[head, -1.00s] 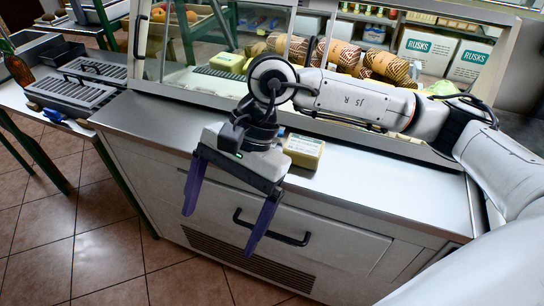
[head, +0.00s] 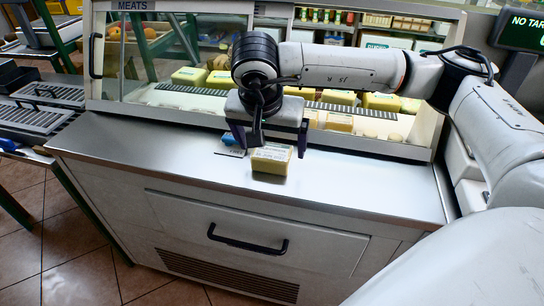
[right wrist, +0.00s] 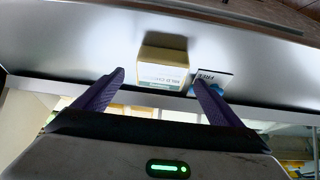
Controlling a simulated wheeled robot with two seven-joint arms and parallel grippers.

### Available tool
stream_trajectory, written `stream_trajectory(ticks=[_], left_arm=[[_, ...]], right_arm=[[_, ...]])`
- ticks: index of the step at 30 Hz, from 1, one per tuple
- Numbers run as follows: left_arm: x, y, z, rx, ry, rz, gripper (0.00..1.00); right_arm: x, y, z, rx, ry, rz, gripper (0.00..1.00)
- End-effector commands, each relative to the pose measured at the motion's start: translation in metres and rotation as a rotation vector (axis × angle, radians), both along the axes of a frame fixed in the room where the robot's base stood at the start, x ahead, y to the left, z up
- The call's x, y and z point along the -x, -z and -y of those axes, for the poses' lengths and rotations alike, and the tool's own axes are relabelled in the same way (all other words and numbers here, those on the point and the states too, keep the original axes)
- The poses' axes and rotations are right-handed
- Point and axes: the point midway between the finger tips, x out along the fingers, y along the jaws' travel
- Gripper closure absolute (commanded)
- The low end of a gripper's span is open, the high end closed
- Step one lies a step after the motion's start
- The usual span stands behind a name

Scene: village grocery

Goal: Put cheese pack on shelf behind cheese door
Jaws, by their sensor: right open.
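The cheese pack (head: 271,160), a yellow block with a pale label, stands on the steel counter top (head: 355,185). It also shows in the right wrist view (right wrist: 163,55). My right gripper (head: 268,141) is open just behind and above the pack. In the right wrist view, its purple fingertips (right wrist: 158,80) are spread at either side of the pack's labelled face, with no clear contact. Behind the counter is a glass case with yellow packs (head: 190,77) on a shelf. A "MEATS" sign (head: 132,6) is above its left part; I cannot tell which panel is the cheese door. My left gripper is out of view.
A small blue item with a printed card (head: 232,147) lies close beside the cheese pack; the card reads "FREE" in the right wrist view (right wrist: 213,76). The counter is bare to the left and right. A drawer handle (head: 247,240) juts from the counter's front.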

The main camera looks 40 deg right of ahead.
Motion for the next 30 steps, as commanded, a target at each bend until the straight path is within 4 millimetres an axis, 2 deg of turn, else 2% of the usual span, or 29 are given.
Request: stream_trajectory(ticks=[3,6,15,24,26,30], left_arm=[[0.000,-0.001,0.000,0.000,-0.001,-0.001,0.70],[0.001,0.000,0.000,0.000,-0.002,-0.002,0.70],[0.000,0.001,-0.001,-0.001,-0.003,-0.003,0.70],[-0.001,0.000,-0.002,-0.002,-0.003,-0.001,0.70],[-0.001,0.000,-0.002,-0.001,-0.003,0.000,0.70],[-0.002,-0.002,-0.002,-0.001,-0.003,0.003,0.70]], right_arm=[[-0.003,0.019,0.004,0.001,0.004,-0.004,0.10],[-0.007,0.029,0.007,0.000,0.003,-0.001,0.10],[-0.008,0.033,0.008,-0.001,0.002,-0.001,0.10],[-0.008,0.033,0.008,-0.001,0.002,0.000,0.61],[-0.009,0.032,0.008,-0.001,0.002,0.002,0.66],[-0.009,0.032,0.008,-0.001,0.002,0.002,0.66]])
